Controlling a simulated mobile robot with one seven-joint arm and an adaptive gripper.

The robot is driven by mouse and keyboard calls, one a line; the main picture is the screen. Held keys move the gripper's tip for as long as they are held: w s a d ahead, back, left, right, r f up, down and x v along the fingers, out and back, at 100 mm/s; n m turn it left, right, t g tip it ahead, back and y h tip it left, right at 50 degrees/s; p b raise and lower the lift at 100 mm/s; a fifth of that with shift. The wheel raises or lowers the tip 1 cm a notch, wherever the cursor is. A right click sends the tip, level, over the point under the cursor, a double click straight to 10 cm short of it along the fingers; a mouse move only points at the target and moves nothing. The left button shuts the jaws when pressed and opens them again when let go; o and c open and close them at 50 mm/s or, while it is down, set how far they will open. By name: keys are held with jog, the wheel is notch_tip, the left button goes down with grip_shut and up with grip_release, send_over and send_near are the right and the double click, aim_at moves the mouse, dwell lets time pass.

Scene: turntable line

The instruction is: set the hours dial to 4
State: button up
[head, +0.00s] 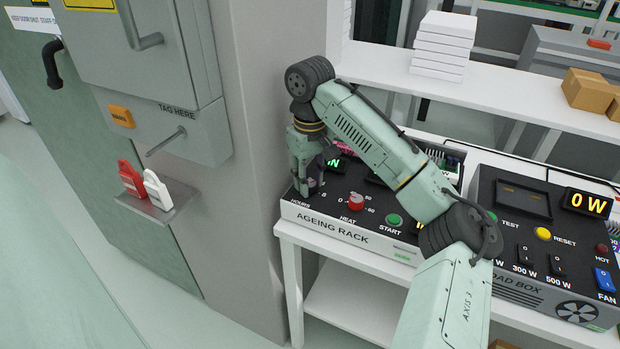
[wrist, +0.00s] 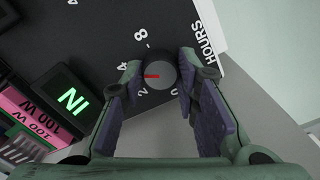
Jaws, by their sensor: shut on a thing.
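The hours dial (wrist: 165,70) is a round dark knob with a grey top and a red pointer line, at the upper middle of the wrist view. The line points left, between the printed 4 and 2 and seemingly nearer the 4; the left finger partly crowds that side. The 8 is above and the 0 below right. My gripper (head: 306,190) is down at the left end of the ageing rack (head: 345,236), its two fingers shut on the sides of the dial. In the head view the fingers mostly hide the dial.
The red heat knob (head: 356,202) and green start button (head: 394,220) are just right of the dial. A lit green display (wrist: 72,101) is beside it. A grey cabinet wall (head: 245,150) stands close on the left. The load box (head: 545,235) is farther right.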

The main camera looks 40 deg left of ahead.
aim_at(310, 184)
dwell(0.3)
jog(key=o, duration=1.2)
jog(key=shift+c, duration=0.2)
notch_tip(310, 184, up, 12)
jog(key=shift+s, duration=0.1)
